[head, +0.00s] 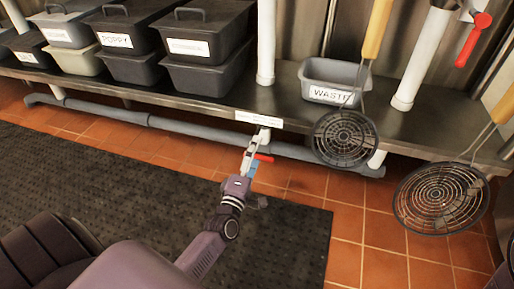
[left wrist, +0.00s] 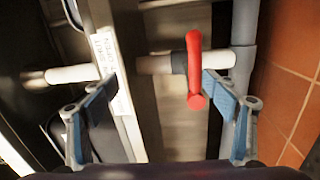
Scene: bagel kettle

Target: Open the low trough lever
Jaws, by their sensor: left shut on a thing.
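The low trough lever (head: 264,157) is a short red handle on a white pipe under the shelf's front edge. In the left wrist view the red lever (left wrist: 194,72) stands upright in the picture across the pipe, against the right finger. The left finger is by the white label strip (left wrist: 104,62) on the shelf edge. The fingers stand well apart, with the lever between them at the right side; the exact contact is partly hidden. My right gripper is not in view.
A steel shelf (head: 215,105) holds dark bins (head: 205,75) and a grey WASTE tub (head: 335,82). Two wire skimmers (head: 345,138) hang at the right. Another red lever (head: 474,40) is at the upper right. A grey pipe (head: 185,127) runs low. A black mat (head: 120,190) covers the tiles.

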